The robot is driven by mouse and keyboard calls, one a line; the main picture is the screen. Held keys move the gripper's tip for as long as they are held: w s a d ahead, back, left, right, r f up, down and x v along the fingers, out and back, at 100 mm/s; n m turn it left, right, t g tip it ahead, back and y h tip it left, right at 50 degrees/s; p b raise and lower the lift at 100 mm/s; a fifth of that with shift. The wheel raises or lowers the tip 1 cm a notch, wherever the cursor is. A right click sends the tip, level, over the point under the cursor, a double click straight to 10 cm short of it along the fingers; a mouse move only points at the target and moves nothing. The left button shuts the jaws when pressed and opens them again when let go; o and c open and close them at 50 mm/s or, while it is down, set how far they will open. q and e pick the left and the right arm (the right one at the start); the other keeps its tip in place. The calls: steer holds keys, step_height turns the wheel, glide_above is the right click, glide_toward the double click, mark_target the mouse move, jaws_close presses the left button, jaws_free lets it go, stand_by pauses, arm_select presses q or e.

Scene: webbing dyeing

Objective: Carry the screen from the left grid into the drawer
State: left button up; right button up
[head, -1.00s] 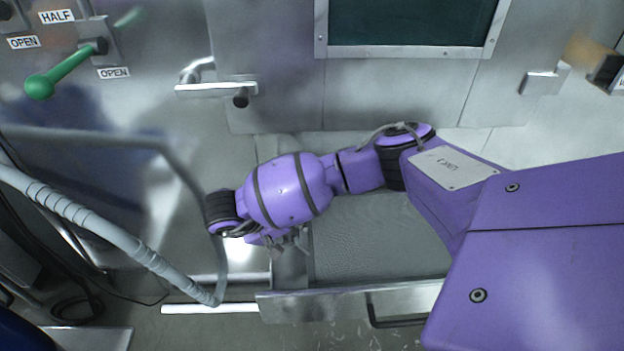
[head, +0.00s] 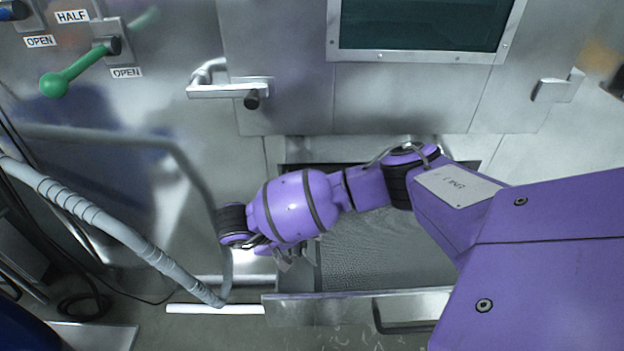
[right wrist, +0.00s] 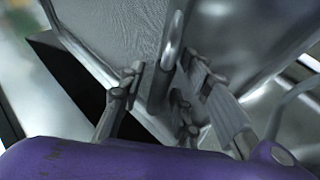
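The screen (head: 385,245), a grey finely textured panel, lies within the open metal drawer (head: 340,308) below the cabinet. The screen also shows in the right wrist view (right wrist: 125,30), with a dark gap beside its edge. My right gripper (head: 283,262) is at the screen's left end in the head view, partly hidden behind my wrist. In the right wrist view its fingers (right wrist: 165,88) stand on both sides of the screen's looped handle (right wrist: 176,40), with small gaps showing. The grip looks open around the handle. My left gripper and the left grid are not in view.
A grey hose (head: 110,230) hangs to the left of the drawer. A cabinet door handle (head: 225,88), a green lever (head: 75,72) and a dark window (head: 425,22) are above. The drawer's front handle (head: 400,325) faces the floor side.

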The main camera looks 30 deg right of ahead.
steer(key=shift+r, duration=0.1)
steer(key=v, duration=1.2)
steer(key=shift+p, duration=0.35)
steer(key=shift+a, duration=0.1)
